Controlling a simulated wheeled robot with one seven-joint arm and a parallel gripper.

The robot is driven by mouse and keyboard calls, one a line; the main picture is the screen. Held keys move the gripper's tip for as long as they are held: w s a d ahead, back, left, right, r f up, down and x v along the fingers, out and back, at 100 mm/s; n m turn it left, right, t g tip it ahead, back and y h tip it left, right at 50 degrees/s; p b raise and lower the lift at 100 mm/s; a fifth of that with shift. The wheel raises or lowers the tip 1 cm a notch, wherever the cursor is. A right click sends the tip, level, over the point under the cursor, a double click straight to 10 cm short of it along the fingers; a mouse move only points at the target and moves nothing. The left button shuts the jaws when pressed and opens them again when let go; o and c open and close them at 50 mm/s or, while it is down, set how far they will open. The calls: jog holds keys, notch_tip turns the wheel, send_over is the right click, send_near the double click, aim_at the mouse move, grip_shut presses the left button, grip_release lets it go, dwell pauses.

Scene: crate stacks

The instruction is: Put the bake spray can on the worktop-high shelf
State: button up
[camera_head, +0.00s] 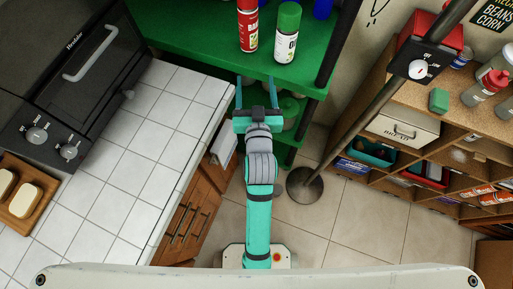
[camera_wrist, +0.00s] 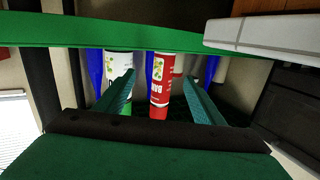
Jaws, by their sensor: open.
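The bake spray can (camera_head: 247,24), red with a white label, stands upright on a green shelf board (camera_head: 205,40) in the head view. In the wrist view, which looks upside down, the red can (camera_wrist: 160,92) is beyond my fingers and in line with the gap between them. My gripper (camera_head: 255,79) is at the front edge of that green board, open and empty. Its two teal fingers (camera_wrist: 160,77) are spread apart in the wrist view. Which board is the worktop-high shelf I cannot tell.
A white can with a green cap (camera_head: 287,34) stands close right of the red can; a blue can (camera_head: 322,8) is behind. Lower green shelves hold green items (camera_head: 290,107). A tiled worktop (camera_head: 150,120) lies left. A pole (camera_head: 345,133) and wooden shelves (camera_head: 460,130) are right.

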jog(key=s+f+g+h, duration=0.1)
jog(key=s+f, duration=0.4)
jog(key=s, duration=0.4)
jog(key=s+f, duration=0.5)
jog(key=s, duration=1.9)
jog(key=shift+s+d+g, duration=0.15)
jog(key=shift+s+g, duration=0.1)
jog(key=shift+g, duration=0.15)
